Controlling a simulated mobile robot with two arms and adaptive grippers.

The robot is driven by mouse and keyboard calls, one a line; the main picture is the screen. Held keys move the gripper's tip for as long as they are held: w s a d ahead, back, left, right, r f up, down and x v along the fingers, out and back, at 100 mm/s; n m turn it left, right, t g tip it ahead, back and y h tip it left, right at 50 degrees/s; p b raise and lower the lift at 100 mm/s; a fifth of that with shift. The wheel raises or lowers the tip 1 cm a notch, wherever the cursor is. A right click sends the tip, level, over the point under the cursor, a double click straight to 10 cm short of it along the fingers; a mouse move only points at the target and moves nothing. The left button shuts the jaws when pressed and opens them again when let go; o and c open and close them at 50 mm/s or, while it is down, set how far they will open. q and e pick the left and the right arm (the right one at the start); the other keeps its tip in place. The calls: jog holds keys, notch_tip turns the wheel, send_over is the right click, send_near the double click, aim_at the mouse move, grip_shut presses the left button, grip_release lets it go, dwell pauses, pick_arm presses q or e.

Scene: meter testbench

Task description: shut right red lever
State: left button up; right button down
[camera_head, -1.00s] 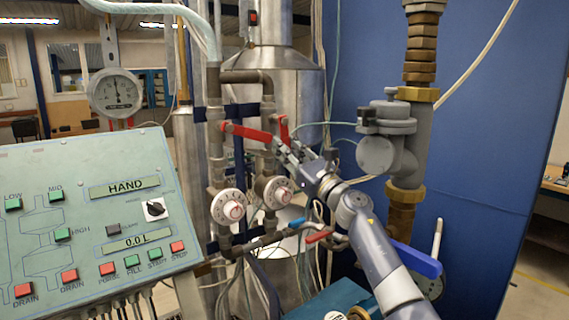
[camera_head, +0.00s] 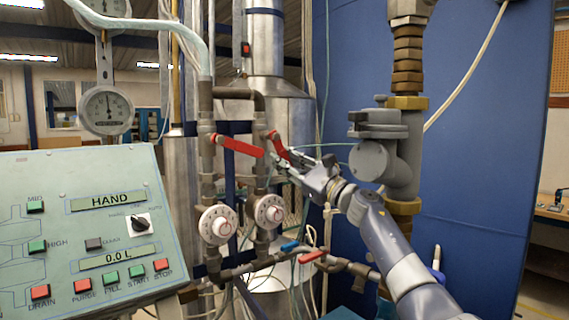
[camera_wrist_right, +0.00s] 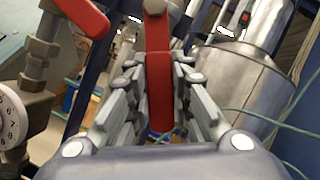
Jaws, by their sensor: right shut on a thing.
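The right red lever (camera_head: 277,146) sits on the right-hand vertical pipe and slants down to the right in the head view. My right gripper (camera_head: 285,165) is shut on its lower end. In the right wrist view the lever (camera_wrist_right: 158,95) lies between the two grey fingers of the gripper (camera_wrist_right: 157,110). The left red lever (camera_head: 238,146) is apart from the gripper and slants slightly down to the right from the left pipe. It also shows at the top left of the wrist view (camera_wrist_right: 84,14). My left gripper is not in view.
Two white round dials (camera_head: 217,225) sit below the levers. A red-handled valve (camera_head: 312,257) and a blue handle (camera_head: 289,246) are lower. The control panel (camera_head: 85,235) fills the left. A thick grey and brown pipe (camera_head: 408,60) stands right of the gripper.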

jog(key=c, duration=1.7)
grip_release()
jog(key=shift+w, duration=0.1)
jog(key=shift+a+f, duration=0.1)
